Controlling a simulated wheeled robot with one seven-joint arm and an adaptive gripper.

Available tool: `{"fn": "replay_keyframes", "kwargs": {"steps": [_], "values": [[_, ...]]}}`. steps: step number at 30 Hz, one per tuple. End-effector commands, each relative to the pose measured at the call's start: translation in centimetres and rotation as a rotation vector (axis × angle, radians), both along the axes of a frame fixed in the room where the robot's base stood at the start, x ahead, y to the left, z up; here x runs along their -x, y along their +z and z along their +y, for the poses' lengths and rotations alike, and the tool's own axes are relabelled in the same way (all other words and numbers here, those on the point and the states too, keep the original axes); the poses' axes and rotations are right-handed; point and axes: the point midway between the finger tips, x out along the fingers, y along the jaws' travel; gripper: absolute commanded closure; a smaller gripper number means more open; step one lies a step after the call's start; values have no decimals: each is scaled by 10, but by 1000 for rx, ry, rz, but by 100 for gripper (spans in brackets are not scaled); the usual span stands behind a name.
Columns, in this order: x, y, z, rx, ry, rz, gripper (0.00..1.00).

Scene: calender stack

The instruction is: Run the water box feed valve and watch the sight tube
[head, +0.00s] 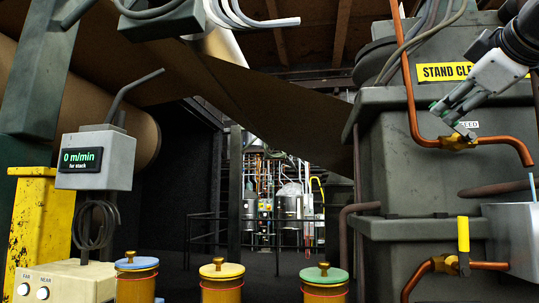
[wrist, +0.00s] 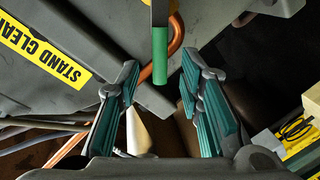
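The feed valve (head: 458,142) is a brass body on a copper pipe (head: 411,85) at the right of the head view, beside a partly covered label ending in "EED" (head: 467,124). My gripper (head: 452,114) is just above this valve. In the wrist view a green lever handle (wrist: 160,55) points in between the tips of my open gripper (wrist: 158,80). The teal finger pads stand apart on either side, with gaps to the handle. In the head view the handle is mostly hidden by my gripper. I cannot clearly identify the sight tube.
A second valve with an upright yellow handle (head: 463,235) sits below, near a grey box (head: 515,240). A large grey housing bears a "STAND CLEAR" sign (head: 445,72), also in the wrist view (wrist: 42,52). Three lidded canisters (head: 221,285) and a display reading 0 m/min (head: 82,159) stand left.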

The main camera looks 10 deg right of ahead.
Motion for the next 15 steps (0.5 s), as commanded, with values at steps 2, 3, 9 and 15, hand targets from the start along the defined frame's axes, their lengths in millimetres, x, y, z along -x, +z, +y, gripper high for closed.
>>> {"fn": "replay_keyframes", "kwargs": {"steps": [2, 3, 9, 15], "values": [[18, 3, 3, -1, 1, -4, 66], [27, 5, 4, 0, 0, -4, 66], [58, 9, 9, 0, 0, -1, 66], [72, 10, 11, -2, 0, 0, 66]]}}
